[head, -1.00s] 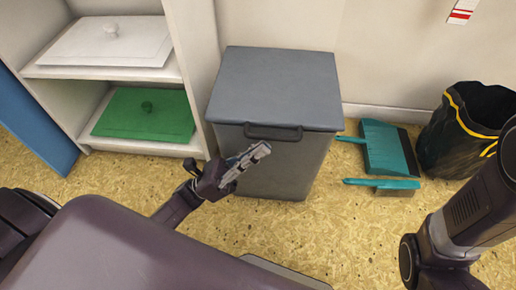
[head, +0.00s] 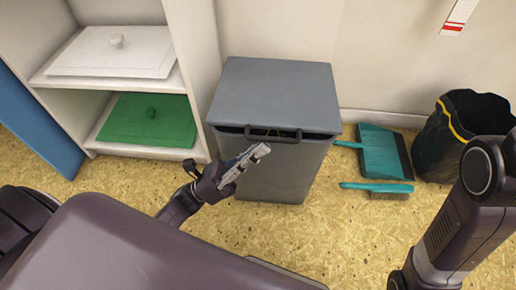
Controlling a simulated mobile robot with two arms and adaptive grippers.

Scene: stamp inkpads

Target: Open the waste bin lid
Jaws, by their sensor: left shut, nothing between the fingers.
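The grey waste bin (head: 282,180) stands on the floor against the back wall. Its lid (head: 275,90) is slightly raised at the front, with a dark gap under its front edge. A dark handle (head: 272,134) sits at the lid's front edge. My left gripper (head: 262,150) is shut and empty, its fingertips at or just below the left part of the handle. I cannot tell whether they touch it. Something light shows dimly in the gap. My right arm shows at the right, but its gripper is out of view.
A white shelf (head: 203,60) with a white lidded board (head: 90,60) and a green one (head: 140,125) stands left of the bin. A teal dustpan (head: 380,152) and brush (head: 365,187) lie right of it, near a black bag-lined bin (head: 440,140).

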